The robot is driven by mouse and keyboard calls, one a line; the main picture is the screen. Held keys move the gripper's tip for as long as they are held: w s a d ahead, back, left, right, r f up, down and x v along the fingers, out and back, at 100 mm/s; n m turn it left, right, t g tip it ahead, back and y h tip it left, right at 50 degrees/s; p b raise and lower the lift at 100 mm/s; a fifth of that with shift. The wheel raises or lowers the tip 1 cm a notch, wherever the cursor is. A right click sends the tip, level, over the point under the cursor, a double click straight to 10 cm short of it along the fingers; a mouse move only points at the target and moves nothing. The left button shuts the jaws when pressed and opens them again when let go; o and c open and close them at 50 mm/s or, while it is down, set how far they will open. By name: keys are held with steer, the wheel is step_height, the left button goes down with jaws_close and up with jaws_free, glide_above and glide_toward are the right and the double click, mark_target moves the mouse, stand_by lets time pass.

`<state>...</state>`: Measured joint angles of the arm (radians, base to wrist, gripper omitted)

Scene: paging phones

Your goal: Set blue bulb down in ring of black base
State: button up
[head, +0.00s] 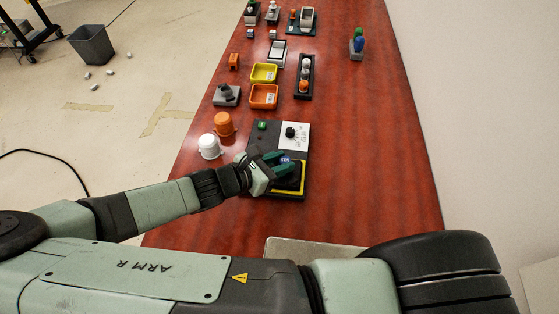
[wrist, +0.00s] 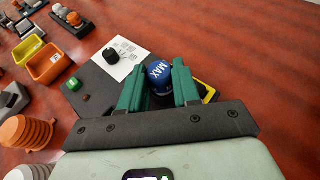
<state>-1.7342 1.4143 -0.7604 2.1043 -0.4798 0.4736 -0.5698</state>
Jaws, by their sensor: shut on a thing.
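My gripper (head: 283,162) is shut on the blue bulb (wrist: 160,76), which has white lettering reading MAX. The bulb sits between the two green fingers in the wrist view and shows as a small blue patch in the head view (head: 285,160). The black base (head: 263,147) is a flat panel under and around the gripper. It carries a yellow square frame (head: 302,178) at its near right, partly behind a finger; the wrist view shows the frame's corner (wrist: 208,87). The ring is hidden or cannot be made out. I cannot tell whether the bulb touches the base.
The panel also has a white card (head: 298,130) with a black knob (head: 290,132) and a green button (head: 262,126). Orange (head: 224,124) and white (head: 209,146) caps stand to its left. Bins and small devices stand farther back. The red table (head: 370,150) is clear to the right.

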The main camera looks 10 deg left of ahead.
steer(key=shift+f, duration=0.1)
steer(key=o, duration=1.4)
steer(key=shift+r, duration=2.95)
